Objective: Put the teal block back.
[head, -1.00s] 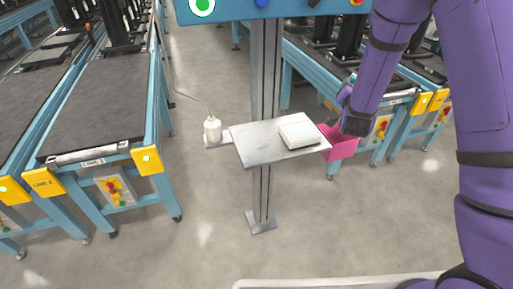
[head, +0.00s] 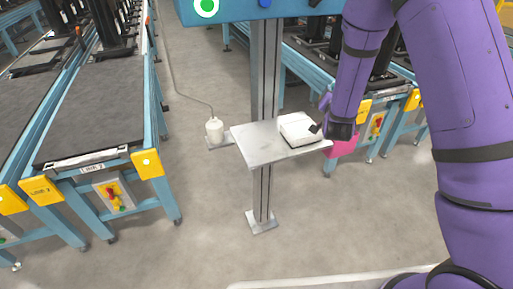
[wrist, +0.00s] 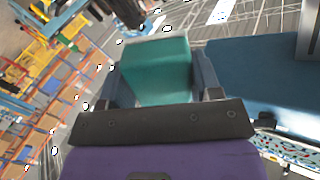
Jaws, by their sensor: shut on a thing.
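The teal block (wrist: 155,72) sits between the two dark fingers of my gripper (wrist: 163,80) in the wrist view, and the gripper is shut on it. In the head view my gripper (head: 322,117) is at the right end of the grey metal shelf, close beside the white box. The teal block cannot be made out in the head view.
The grey shelf (head: 255,149) on a post carries a white box (head: 298,128) at its right; its left part is bare. A pink bin (head: 343,146) hangs at its right end. Conveyor lines (head: 100,110) flank both sides.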

